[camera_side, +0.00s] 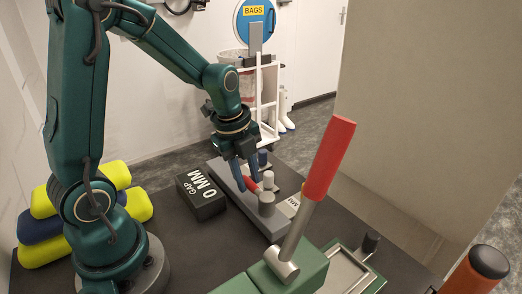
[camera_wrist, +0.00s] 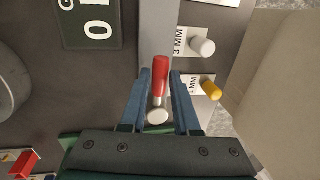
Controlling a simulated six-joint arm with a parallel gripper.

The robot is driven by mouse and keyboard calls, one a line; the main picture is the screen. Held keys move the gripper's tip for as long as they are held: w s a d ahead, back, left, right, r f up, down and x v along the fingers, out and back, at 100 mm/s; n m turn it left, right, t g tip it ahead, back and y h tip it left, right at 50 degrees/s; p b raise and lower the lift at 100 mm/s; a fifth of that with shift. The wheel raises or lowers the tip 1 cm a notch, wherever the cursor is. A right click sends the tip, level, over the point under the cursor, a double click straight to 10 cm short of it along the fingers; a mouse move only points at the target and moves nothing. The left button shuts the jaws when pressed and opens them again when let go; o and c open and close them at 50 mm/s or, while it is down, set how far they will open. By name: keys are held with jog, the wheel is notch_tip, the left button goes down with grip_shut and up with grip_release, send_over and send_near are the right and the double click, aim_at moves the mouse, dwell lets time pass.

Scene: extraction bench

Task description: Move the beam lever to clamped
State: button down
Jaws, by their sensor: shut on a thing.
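My gripper (camera_side: 249,186) points down over a grey plate with pegs. In the wrist view its two blue fingers (camera_wrist: 161,73) are shut on a small red-handled piece (camera_wrist: 160,77), one finger on each side. The red handle ends in a pale round knob (camera_wrist: 158,117). In the side view the small red handle (camera_side: 252,184) shows partly between the fingers. A large lever with a red grip (camera_side: 328,160) and a metal shaft stands on a green block (camera_side: 292,268) in the foreground. It leans up and to the right, apart from my gripper. No label names the beam lever.
A black "GAP 0 MM" block (camera_side: 201,194) lies left of the plate. Yellow and blue bags (camera_side: 117,175) lie at left. An orange post (camera_side: 472,278) stands at front right.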

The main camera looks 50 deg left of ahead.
jog(key=shift+w, duration=0.15)
jog(key=c, duration=0.7)
grip_release()
jog(key=shift+o, duration=0.2)
jog(key=shift+s+r, duration=0.2)
jog(key=shift+r, duration=0.65)
jog(key=shift+s+r, duration=0.15)
jog(key=shift+r, duration=0.7)
jog(key=shift+s+r, duration=0.2)
jog(key=shift+r, duration=0.65)
